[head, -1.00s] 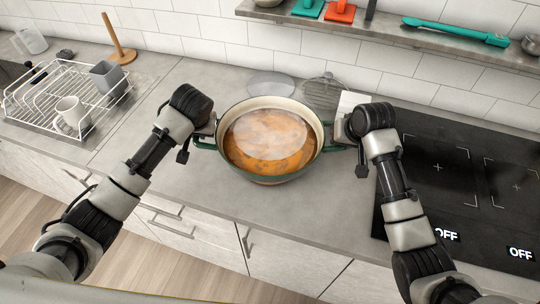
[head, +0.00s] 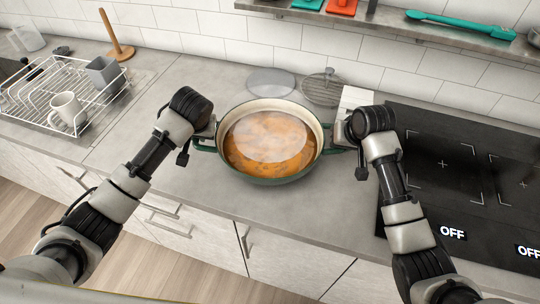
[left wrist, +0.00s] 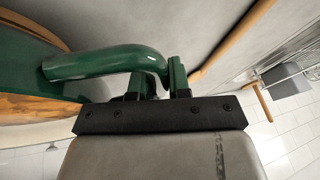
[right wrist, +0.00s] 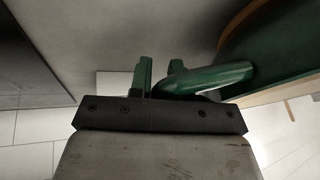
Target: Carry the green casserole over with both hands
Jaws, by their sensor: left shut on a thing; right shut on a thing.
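The green casserole (head: 270,178) is in the middle of the head view, upright, with a cream inner rim and orange stew under a pale, shiny haze. My left gripper (head: 208,135) is shut on its left handle (head: 204,146); the green handle (left wrist: 105,62) shows between the fingers in the left wrist view. My right gripper (head: 337,135) is shut on the right handle, and this handle (right wrist: 210,80) also shows in the right wrist view. The casserole is over the grey counter (head: 205,220). I cannot tell whether its base touches the counter.
The black hob (head: 440,195) is to the right, reading OFF. A dish rack (head: 30,100) with a white mug (head: 66,112) stands left. A shelf (head: 385,18) hangs behind.

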